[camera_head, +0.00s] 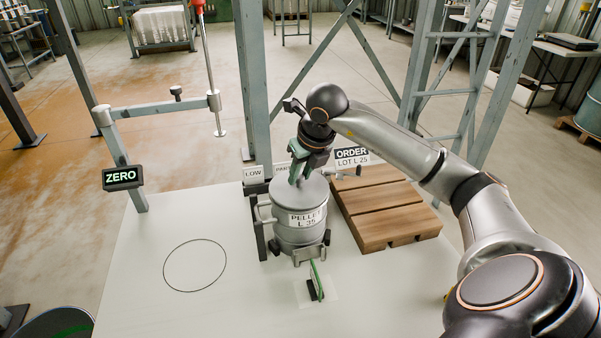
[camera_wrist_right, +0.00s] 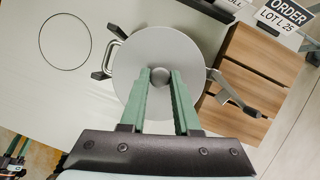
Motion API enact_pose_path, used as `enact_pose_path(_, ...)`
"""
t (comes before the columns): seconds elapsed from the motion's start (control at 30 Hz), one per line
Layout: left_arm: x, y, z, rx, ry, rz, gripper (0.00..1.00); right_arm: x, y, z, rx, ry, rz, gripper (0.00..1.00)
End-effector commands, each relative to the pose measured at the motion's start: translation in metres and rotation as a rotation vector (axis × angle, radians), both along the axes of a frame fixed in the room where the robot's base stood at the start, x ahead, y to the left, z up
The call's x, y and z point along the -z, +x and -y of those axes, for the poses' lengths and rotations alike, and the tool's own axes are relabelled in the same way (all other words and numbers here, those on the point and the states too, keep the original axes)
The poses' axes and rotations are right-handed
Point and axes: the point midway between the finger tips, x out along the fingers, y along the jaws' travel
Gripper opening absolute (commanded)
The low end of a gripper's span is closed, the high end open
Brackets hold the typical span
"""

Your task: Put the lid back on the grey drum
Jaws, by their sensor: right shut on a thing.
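The grey drum (camera_head: 300,225) stands upright on the white surface, with a label reading "PELLET L 36" or similar on its front. The grey lid (camera_head: 284,192) lies over the drum's top; from these views I cannot tell whether it is fully seated. My right gripper (camera_head: 302,174) is above the drum and shut on the lid's round knob. In the right wrist view the lid (camera_wrist_right: 180,58) is a grey disc, with the green fingers of my right gripper (camera_wrist_right: 160,80) on both sides of its knob.
A wooden pallet (camera_head: 385,210) lies right of the drum. A drawn circle (camera_head: 195,265) marks bare surface on the left. A post with a "ZERO" display (camera_head: 122,178) and a hanging red-topped rod (camera_head: 210,80) stand behind left. A green strip (camera_head: 317,281) is in front.

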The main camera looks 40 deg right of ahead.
Motion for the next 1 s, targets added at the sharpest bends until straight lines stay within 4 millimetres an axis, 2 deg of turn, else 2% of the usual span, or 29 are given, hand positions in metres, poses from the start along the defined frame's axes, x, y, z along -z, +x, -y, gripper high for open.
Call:
enact_pose_path(0.4,0.0011,0.0,0.0,0.0,0.0,0.0,0.5,0.0009,0.0,-0.0001,0.0,0.0,0.001,0.0)
enact_pose_path(0.43,0.0011,0.0,0.0,0.0,0.0,0.0,0.5,0.0009,0.0,-0.0001,0.0,0.0,0.001,0.33)
enact_pose_path(0.7,0.0011,0.0,0.0,0.0,0.0,0.0,0.5,0.001,0.0,-0.0002,0.0,0.001,0.0,0.63)
enact_pose_path(0.9,0.0011,0.0,0.0,0.0,0.0,0.0,0.5,0.0011,0.0,-0.0003,0.0,0.001,0.0,0.65)
enact_pose_path(1.0,0.0011,0.0,0.0,0.0,0.0,0.0,0.5,0.0014,-0.0001,-0.0003,0.0,0.001,-0.001,0.77)
